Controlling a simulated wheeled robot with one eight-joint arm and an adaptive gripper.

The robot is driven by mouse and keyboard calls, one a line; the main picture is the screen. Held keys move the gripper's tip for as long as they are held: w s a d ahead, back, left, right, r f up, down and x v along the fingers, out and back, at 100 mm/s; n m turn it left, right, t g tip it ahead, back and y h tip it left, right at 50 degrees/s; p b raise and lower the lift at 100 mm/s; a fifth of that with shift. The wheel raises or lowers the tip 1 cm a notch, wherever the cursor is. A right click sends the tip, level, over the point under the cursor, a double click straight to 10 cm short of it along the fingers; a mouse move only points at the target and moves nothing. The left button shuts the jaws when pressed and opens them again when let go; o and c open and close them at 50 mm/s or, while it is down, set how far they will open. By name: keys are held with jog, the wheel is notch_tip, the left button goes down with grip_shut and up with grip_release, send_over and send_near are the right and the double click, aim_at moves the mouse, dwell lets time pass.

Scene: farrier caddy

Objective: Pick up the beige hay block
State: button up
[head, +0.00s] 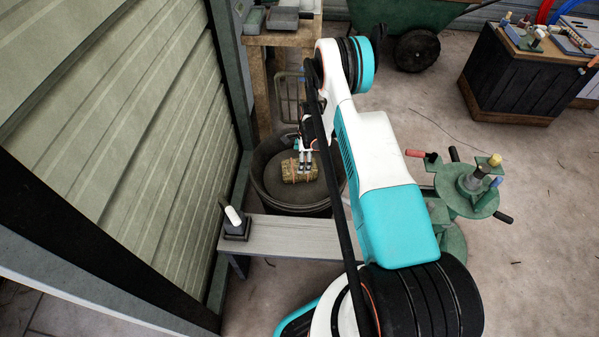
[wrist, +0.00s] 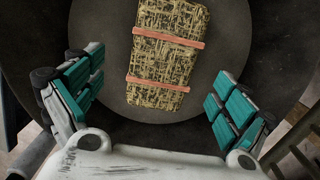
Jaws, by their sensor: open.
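The beige hay block (wrist: 164,62) lies in a round dark tub, bound with two orange-red straps. It also shows in the head view (head: 299,171). My gripper (wrist: 158,112) is open, with one teal-padded finger on each side in the wrist view and the block between and ahead of them. Neither finger visibly touches it. In the head view my gripper (head: 305,160) is over the tub at the block's far side. The top end of the block is cut off by the wrist picture's edge.
The dark round tub (head: 262,190) has a raised rim around the block. A grey bench (head: 290,238) stands in front of it, and a ribbed wall (head: 130,130) rises at left. A green tool stand (head: 468,195) is at right. Open floor lies beyond it.

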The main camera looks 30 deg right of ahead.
jog(key=shift+w+a+f+b, duration=0.15)
jog(key=shift+f+b, duration=0.35)
jog(key=shift+f, duration=0.4)
jog(key=shift+w+a+f+b, duration=0.1)
jog(key=shift+f+b, duration=0.35)
jog(key=shift+f, duration=0.4)
jog(key=shift+w+a+f+b, duration=0.15)
jog(key=shift+f+b, duration=0.35)
jog(key=shift+f, duration=0.4)
jog(key=shift+d+r, duration=0.1)
jog(key=c, duration=1.6)
jog(key=shift+o, duration=0.2)
jog(key=shift+r, duration=0.1)
notch_tip(320, 180, up, 20)
jog(key=p, duration=0.6)
jog(key=shift+p, duration=0.4)
jog(key=o, duration=0.8)
jog(key=c, duration=1.1)
